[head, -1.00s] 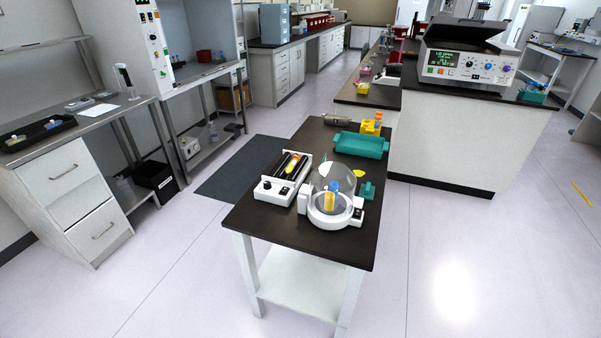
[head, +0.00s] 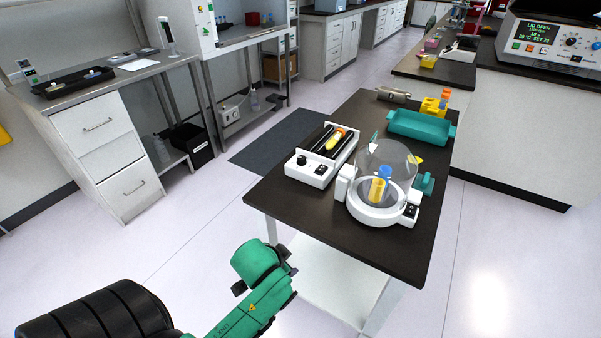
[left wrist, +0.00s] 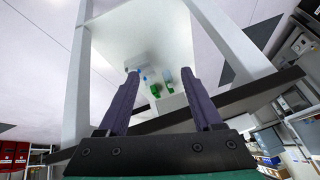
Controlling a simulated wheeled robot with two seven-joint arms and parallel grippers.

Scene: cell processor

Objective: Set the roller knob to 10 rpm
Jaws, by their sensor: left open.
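The roller device (head: 319,162) stands on the left side of the dark table, with a white front panel and black rollers. Its black round knob (head: 301,160) is on the panel's left, with a small dark control to its right. An orange-yellow tube (head: 336,138) lies on the rollers. Any knob marking is too small to read. My left arm reaches in at the bottom of the head view, left of the table and apart from the device. In the left wrist view my left gripper (left wrist: 160,72) has its fingers spread with nothing held. My right gripper is not visible.
A round white device (head: 377,212) with a clear cylinder stands close right of the roller. A teal tray (head: 421,127) and a yellow rack (head: 433,106) are behind. The dark table (head: 290,207) has bare room at its front.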

